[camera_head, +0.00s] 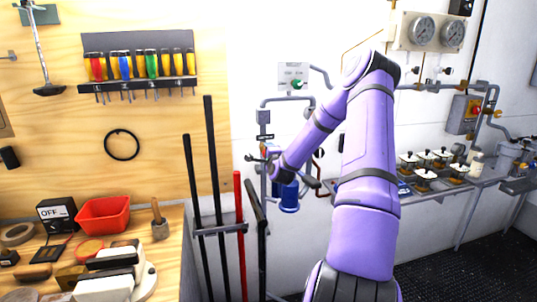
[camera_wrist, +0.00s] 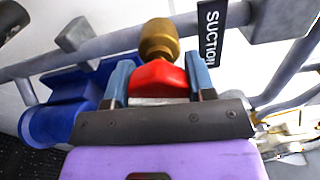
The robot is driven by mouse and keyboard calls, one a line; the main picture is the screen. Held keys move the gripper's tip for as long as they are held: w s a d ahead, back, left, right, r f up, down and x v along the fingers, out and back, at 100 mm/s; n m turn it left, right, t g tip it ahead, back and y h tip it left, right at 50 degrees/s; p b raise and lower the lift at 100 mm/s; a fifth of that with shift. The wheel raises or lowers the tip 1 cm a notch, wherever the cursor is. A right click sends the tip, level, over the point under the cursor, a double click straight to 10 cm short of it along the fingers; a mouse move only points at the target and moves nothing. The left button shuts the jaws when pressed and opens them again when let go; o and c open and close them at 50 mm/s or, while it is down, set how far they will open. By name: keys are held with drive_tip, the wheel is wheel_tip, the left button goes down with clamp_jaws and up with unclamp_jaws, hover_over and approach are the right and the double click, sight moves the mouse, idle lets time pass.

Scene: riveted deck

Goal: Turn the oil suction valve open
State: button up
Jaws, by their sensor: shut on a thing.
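The oil suction valve shows in the wrist view as a red handle (camera_wrist: 158,78) on a round brass body (camera_wrist: 159,40). A black tag reading SUCTION (camera_wrist: 211,30) is fixed just right of it. My gripper (camera_wrist: 158,64) has one blue-grey finger on each side of the red handle and is shut on it. In the head view my gripper (camera_head: 268,163) reaches the pipework on the white wall, and my wrist hides most of the valve. I cannot tell from the handle how far the valve is turned.
A blue canister (camera_head: 289,196) hangs just below my gripper and shows at left in the wrist view (camera_wrist: 48,122). Grey pipes (camera_wrist: 75,58) run close around the valve. A rack of long bars (camera_head: 217,222) stands left of it.

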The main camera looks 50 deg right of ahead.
drive_tip(key=shift+n, duration=1.6)
drive_tip(key=o, duration=0.9)
drive_tip(key=shift+o, duration=0.2)
drive_tip(key=v, duration=1.1)
